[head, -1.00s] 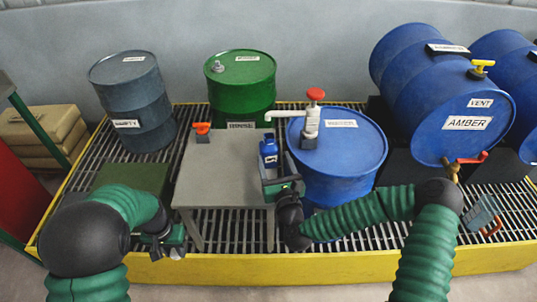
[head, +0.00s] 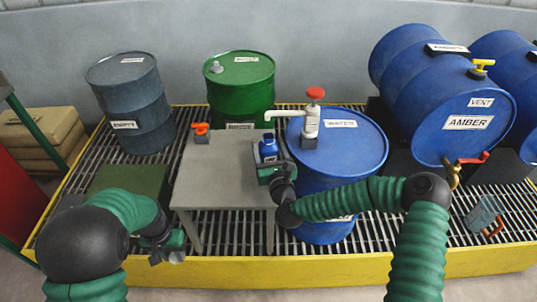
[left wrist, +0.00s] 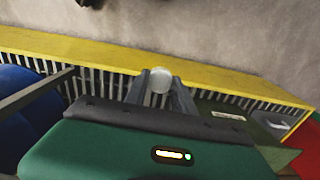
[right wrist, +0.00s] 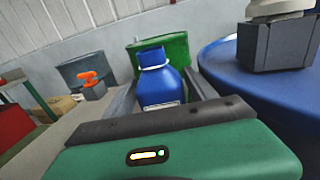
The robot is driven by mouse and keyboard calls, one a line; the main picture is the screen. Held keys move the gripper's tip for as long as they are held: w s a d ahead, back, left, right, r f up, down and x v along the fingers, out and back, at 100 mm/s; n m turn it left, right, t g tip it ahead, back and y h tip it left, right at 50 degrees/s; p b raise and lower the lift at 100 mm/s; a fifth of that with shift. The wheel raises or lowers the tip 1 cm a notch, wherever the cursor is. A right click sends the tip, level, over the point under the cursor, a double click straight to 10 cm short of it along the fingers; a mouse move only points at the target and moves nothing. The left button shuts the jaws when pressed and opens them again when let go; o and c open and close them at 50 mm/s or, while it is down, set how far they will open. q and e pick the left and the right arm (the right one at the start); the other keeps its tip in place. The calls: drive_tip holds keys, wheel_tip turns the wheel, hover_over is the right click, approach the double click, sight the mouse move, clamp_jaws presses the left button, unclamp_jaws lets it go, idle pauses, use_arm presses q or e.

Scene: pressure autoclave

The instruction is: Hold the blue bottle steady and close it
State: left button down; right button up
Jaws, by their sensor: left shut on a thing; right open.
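The blue bottle (head: 268,148) stands upright at the right edge of the grey table. In the right wrist view the bottle (right wrist: 157,84) has a pale ring around its neck, and no separate cap shows on it. My right gripper (head: 270,163) is open at the bottle, with a finger on either side of it; contact cannot be told. My left gripper (head: 168,254) is low in front of the table, over the yellow edge. It is shut on a small round whitish thing (left wrist: 160,80), possibly a cap.
The grey table (head: 220,180) holds an orange-topped block (head: 201,133) at its back left. A blue WATER drum (head: 345,165) with a white pump (head: 309,125) stands close right of the bottle. Its spout reaches over the bottle. The table's middle is clear.

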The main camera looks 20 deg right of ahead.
sight(270, 142)
drive_tip(key=shift+c, duration=0.3)
